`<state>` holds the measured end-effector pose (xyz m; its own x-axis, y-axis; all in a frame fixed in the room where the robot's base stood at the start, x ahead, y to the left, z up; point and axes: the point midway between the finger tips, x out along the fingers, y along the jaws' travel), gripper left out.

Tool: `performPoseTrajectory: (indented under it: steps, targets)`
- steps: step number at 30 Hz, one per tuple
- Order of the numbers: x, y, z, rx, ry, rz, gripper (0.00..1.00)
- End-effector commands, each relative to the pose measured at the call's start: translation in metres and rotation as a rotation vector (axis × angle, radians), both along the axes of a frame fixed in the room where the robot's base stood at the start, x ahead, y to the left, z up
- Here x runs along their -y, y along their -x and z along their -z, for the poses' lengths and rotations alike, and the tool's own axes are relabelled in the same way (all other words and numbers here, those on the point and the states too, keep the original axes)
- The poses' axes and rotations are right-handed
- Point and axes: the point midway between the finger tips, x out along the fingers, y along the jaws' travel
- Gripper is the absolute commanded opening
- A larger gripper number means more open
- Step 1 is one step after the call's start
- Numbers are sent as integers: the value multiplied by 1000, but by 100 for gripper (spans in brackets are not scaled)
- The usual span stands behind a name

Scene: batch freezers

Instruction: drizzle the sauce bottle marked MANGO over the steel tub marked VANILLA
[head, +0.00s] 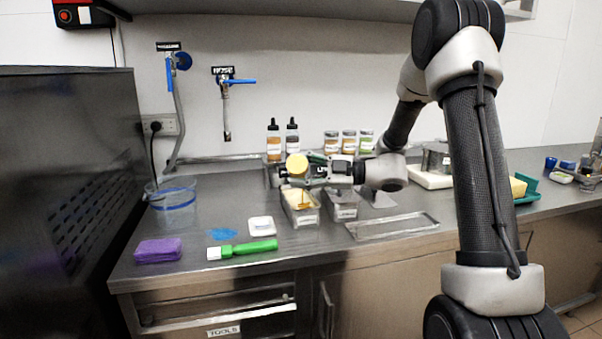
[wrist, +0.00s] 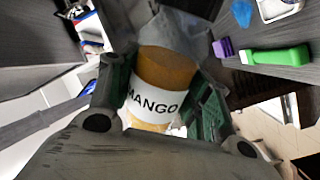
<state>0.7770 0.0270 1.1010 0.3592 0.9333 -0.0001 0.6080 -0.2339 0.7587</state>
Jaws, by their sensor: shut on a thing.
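My gripper (head: 315,172) is shut on the sauce bottle marked MANGO (head: 296,166), whose orange body and white label fill the space between the fingers in the wrist view (wrist: 155,98). An orange-yellow streak shows on the contents below the bottle. The bottle's nozzle is hidden in both views. I cannot tell from the label whether this tub is VANILLA.
A second steel tub (head: 344,212) stands close on the right. Two sauce bottles, one orange (head: 273,143) and one dark (head: 292,140), stand behind. An empty tray (head: 392,226) lies right.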

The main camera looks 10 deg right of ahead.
Motion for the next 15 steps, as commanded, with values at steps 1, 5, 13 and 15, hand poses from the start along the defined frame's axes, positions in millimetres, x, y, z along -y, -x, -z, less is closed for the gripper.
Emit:
performPoseTrajectory:
  steps: [1, 5, 13, 15]
  targets:
    - [0, -2, 0, 1, 0, -1, 24]
    - [0, -7, 0, 1, 0, 0, 24]
    - [-1, -18, 0, 0, -1, -1, 24]
    - [-1, -20, 0, 1, 0, -1, 24]
